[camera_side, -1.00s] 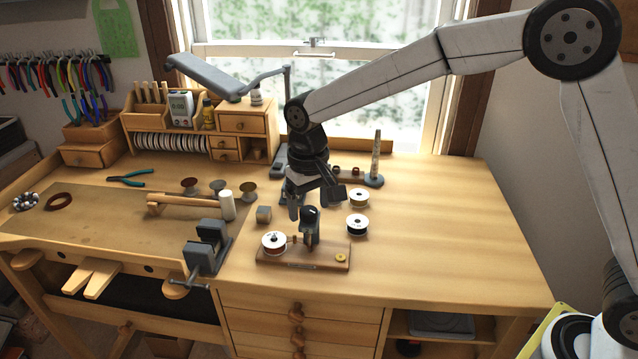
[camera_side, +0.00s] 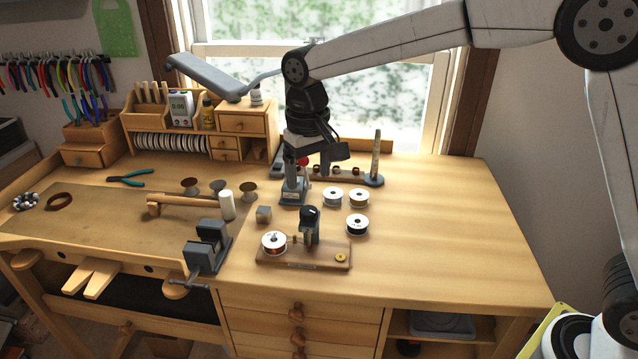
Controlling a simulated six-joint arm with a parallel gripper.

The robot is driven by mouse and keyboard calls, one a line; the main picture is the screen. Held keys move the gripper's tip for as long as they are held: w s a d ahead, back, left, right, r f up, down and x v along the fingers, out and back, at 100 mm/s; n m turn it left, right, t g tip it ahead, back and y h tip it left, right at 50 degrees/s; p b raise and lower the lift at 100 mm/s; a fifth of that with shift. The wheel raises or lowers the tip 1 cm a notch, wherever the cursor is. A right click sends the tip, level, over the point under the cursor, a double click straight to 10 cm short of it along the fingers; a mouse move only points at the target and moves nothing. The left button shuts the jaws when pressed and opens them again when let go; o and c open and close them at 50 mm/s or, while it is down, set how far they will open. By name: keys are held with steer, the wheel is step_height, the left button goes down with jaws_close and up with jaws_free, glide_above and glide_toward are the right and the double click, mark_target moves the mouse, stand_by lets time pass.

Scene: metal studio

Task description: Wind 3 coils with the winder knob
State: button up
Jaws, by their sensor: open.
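The winder is a small wooden base (camera_side: 325,262) near the front edge of the bench, with a dark upright. Its rounded black knob (camera_side: 310,213) sits on top of the upright. A white-flanged spool with copper-coloured wire (camera_side: 274,242) is at the base's left end, and a small brass disc (camera_side: 340,257) is at its right end. My gripper (camera_side: 308,168) is open, pointing down, above and behind the winder, clear of the knob. I see nothing between its fingers, though the fingertips are small and dark against the things behind.
Three loose spools (camera_side: 333,197) (camera_side: 358,198) (camera_side: 357,225) stand right of and behind the winder. A grey stand (camera_side: 293,194) with a red top is behind it. The bench's right side is clear.

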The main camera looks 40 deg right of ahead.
mark_target(308, 210)
steer(key=n, duration=1)
steer(key=shift+n, duration=0.3)
steer(key=n, duration=0.5)
steer(key=shift+w+n, duration=0.1)
steer(key=shift+n, duration=0.2)
steer(key=n, duration=0.5)
steer(key=shift+f, duration=3.95)
